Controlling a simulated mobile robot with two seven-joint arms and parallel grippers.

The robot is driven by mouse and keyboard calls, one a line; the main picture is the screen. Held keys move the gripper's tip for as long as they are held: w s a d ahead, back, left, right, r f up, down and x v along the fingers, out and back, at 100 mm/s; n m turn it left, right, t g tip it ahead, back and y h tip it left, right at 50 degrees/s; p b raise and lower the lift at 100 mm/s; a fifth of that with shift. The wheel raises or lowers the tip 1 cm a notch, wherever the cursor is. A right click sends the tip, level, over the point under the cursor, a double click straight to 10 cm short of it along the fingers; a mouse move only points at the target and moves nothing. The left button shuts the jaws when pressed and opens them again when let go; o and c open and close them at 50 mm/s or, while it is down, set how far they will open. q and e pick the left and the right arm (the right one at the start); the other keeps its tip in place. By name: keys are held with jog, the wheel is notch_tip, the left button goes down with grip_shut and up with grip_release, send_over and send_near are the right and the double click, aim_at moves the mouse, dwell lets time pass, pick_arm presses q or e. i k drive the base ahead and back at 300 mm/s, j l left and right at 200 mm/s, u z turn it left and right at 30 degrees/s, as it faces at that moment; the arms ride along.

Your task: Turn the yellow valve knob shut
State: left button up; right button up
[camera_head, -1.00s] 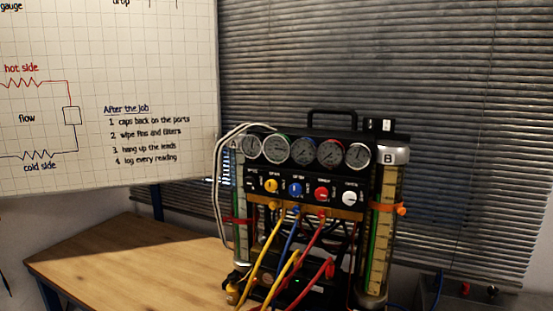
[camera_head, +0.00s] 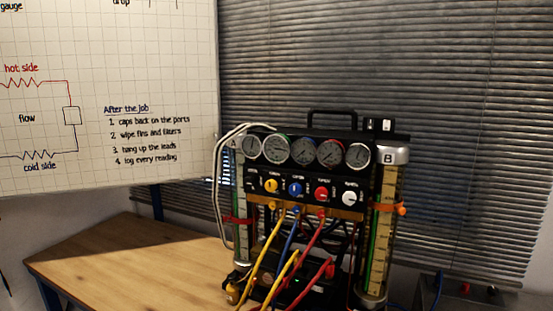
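The yellow valve knob (camera_head: 271,185) sits on the black front panel of the gauge rig (camera_head: 312,172), below the row of round dials. It is towards the left of the knob row, with a blue knob (camera_head: 296,188), a red knob (camera_head: 321,193) and a white knob (camera_head: 349,198) to its right. Its exact turn position is too small to tell. Yellow, blue and red hoses hang from the brass strip below the knobs. Neither of my grippers is in view, and nothing touches the yellow knob.
The rig stands on a wooden bench (camera_head: 130,262), whose left part is bare. Clear cylinders marked A and B (camera_head: 383,235) flank the rig. Yellow hoses (camera_head: 262,250) hang in front. A whiteboard (camera_head: 100,100) is at the left and window blinds (camera_head: 450,120) are behind.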

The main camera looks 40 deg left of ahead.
aim_at(271, 185)
jog(key=u, duration=1.35)
